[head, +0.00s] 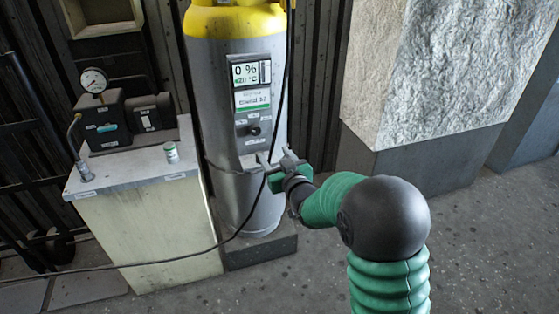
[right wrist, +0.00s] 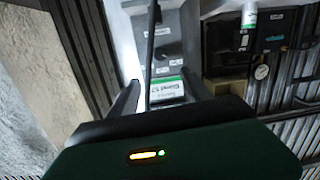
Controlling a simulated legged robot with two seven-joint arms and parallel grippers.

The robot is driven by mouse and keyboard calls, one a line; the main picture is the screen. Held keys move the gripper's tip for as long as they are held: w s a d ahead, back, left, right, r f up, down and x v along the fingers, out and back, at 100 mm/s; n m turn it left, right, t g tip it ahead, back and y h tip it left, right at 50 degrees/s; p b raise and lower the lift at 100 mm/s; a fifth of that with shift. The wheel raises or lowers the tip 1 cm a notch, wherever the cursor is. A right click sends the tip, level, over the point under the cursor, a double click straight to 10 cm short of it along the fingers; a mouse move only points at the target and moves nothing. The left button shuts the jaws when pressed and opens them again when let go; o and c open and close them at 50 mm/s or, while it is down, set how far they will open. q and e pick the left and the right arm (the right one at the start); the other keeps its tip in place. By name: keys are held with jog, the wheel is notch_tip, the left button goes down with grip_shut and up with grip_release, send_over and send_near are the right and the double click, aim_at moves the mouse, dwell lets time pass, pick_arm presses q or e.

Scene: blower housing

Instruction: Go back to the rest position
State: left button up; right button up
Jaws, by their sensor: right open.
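My right gripper (head: 273,160) is open in front of the lower part of a grey cylinder with a yellow top (head: 217,100). In the right wrist view, its two dark fingers stand apart (right wrist: 163,90). A thin black cable (head: 287,60) hangs down the cylinder's front and passes by the fingertips. It also shows between the fingers in the right wrist view (right wrist: 151,50); I cannot tell whether it lies inside the jaws or beyond them. The cylinder's panel (head: 250,82) reads 0 %. My left gripper is out of view.
A pale cabinet (head: 150,230) stands left of the cylinder, carrying a black device with a gauge (head: 94,81) and a small white-green cap (head: 171,152). A rough stone-like block (head: 445,70) stands on a grey base at the right. The floor (head: 490,250) at lower right is clear.

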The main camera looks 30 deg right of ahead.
jog(key=shift+f, duration=0.25)
jog(key=s+a+f+g+y, duration=0.1)
jog(key=s+a+f+g, duration=0.4)
jog(key=s, duration=0.4)
jog(key=s+a+f+g+y, duration=0.1)
jog(key=s+a+f+g, duration=0.35)
jog(key=s+f, duration=0.35)
jog(key=s+a+f+g, duration=0.4)
jog(key=s+a+f, duration=0.1)
jog(key=s, duration=0.5)
notch_tip(320, 180, up, 25)
jog(key=s+n+p, duration=0.1)
jog(key=s+p, duration=0.1)
jog(key=p, duration=2.3)
jog(key=shift+s+a+g+y, duration=0.15)
jog(key=shift+a+g+y, duration=0.15)
jog(key=shift+a+g, duration=0.05)
